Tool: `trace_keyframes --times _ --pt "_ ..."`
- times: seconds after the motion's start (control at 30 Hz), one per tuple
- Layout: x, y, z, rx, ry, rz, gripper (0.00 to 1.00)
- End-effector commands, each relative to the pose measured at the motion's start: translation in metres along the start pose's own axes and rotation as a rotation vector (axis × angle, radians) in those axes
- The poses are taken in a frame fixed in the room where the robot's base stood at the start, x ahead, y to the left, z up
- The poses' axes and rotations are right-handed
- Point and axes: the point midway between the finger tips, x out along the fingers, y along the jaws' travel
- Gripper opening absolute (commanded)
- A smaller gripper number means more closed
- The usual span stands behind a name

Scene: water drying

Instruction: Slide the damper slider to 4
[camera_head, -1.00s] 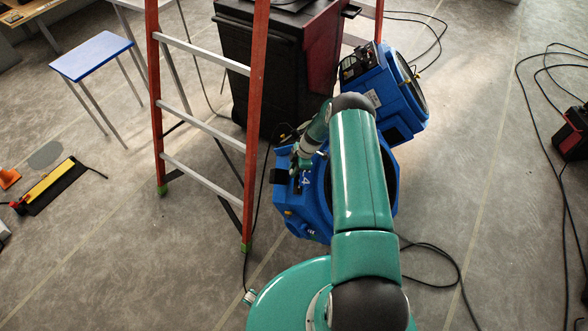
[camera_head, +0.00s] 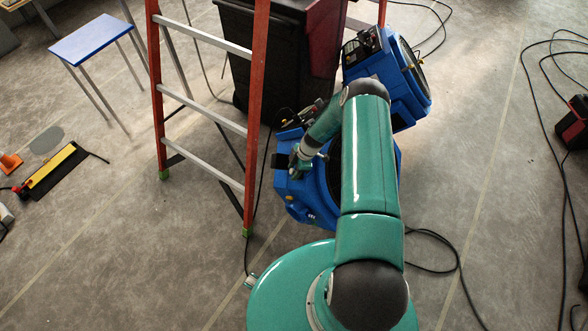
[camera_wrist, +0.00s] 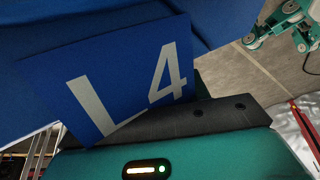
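A blue blower (camera_head: 310,205) stands on the floor beside the ladder, partly hidden behind my arm. In the wrist view a blue panel with white "L4" lettering (camera_wrist: 125,80) fills the upper left, close to the camera. I cannot make out the damper slider or its scale in either view. My gripper (camera_head: 297,166) is at the left, upper side of this blower in the head view; contact cannot be told. In the wrist view the teal housing with a lit bar and a dark plate show at the bottom. The fingertips are not clear, so I cannot tell open from shut.
An orange stepladder (camera_head: 257,110) stands just left of the blower. A second blue blower (camera_head: 405,100) and a dark bin (camera_head: 270,65) are behind. A blue-topped stool (camera_head: 91,38) is at the left. Cables lie on the floor; the right-hand floor is otherwise fairly open.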

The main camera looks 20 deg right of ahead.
Motion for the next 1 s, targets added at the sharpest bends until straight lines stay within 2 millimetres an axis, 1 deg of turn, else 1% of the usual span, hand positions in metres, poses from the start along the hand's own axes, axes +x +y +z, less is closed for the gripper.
trace_keyframes --times 0.17,0.27,0.37,0.7,0.8,0.9,1.0 --pt "-0.004 0.001 0.0 0.0 0.0 0.002 0.46" --pt "-0.015 0.002 0.0 -0.001 0.0 0.003 0.46" --pt "-0.033 0.002 0.0 0.0 0.0 0.005 0.46" --pt "-0.108 0.001 0.0 0.0 -0.001 0.004 0.46" --pt "-0.123 0.001 0.0 0.0 -0.001 0.003 0.46" --pt "-0.134 0.001 0.0 0.0 0.0 0.001 0.46" --pt "-0.138 0.0 0.0 0.0 0.0 0.0 0.46"
